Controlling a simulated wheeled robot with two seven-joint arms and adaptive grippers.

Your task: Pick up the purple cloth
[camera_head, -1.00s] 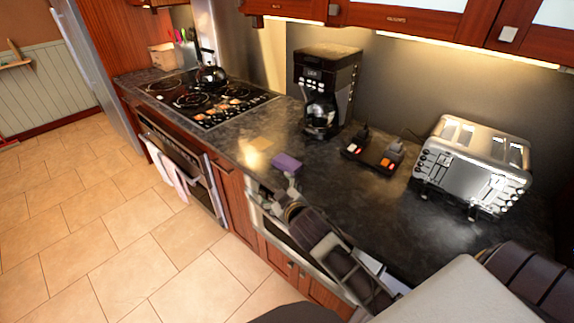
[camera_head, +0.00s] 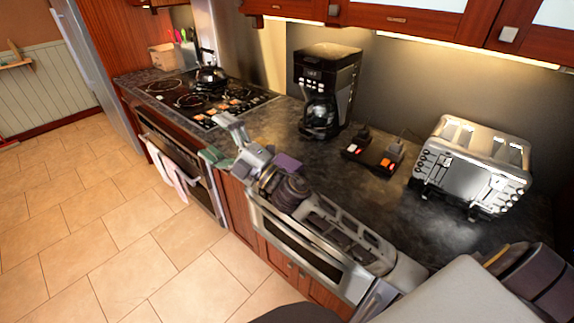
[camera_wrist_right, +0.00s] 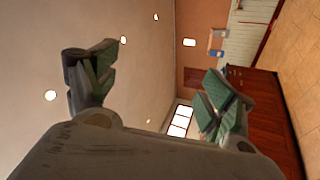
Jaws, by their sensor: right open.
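The purple cloth (camera_head: 288,162) lies as a small flat block on the dark counter, close to its front edge. Part of it is hidden behind my right wrist. My right gripper (camera_head: 222,140) is open, with its two fingers spread, left of the cloth above the counter's front edge and pointing toward the stove. In the right wrist view the gripper (camera_wrist_right: 158,90) has nothing between its green-padded fingers; the cloth does not show there. My left gripper is not in view.
The stove (camera_head: 205,100) with a kettle (camera_head: 210,75) is at left. The microwave drawer front (camera_head: 305,252) is below the counter.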

